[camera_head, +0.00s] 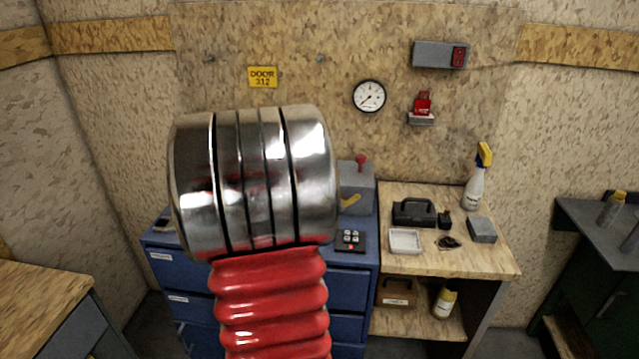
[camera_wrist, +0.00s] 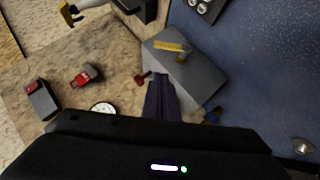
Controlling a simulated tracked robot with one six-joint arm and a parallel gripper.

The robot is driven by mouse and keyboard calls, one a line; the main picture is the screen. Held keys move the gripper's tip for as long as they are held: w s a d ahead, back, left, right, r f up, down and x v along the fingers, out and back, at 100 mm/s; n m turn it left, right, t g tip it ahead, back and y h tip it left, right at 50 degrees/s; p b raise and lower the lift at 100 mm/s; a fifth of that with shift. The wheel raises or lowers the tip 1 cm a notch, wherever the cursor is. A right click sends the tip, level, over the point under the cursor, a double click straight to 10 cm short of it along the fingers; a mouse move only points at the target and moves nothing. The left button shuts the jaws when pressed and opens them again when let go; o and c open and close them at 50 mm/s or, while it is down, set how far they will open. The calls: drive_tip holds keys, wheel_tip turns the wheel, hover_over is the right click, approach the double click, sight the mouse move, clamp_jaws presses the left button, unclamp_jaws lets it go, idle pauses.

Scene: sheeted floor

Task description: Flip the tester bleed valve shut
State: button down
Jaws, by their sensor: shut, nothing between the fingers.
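The tester is a grey box (camera_head: 362,183) on the blue cabinet, partly hidden by my arm in the head view. A yellow lever (camera_head: 350,202) sits on its front, and a red-knobbed lever (camera_head: 361,159) stands on top. In the wrist view the grey box (camera_wrist: 196,72) shows with the yellow lever (camera_wrist: 171,46) lying across its face and the red knob (camera_wrist: 141,78) at its left edge. My gripper (camera_wrist: 160,82) is shut and empty. Its dark fingers overlap the box's lower edge in that picture, apart from the yellow lever; I cannot tell whether they touch the box.
A button pad (camera_head: 350,240) lies on the cabinet (camera_head: 345,281) in front of the tester. The wooden bench (camera_head: 455,262) to the right holds a black case (camera_head: 414,214), a white tray (camera_head: 405,241) and a spray bottle (camera_head: 476,180). A round gauge (camera_head: 369,96) hangs on the wall.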

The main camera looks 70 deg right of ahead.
drive_tip(key=s+d+f, duration=0.4)
drive_tip(key=f, duration=0.1)
drive_tip(key=shift+d+f, duration=0.15)
drive_tip(key=shift+f, duration=0.05)
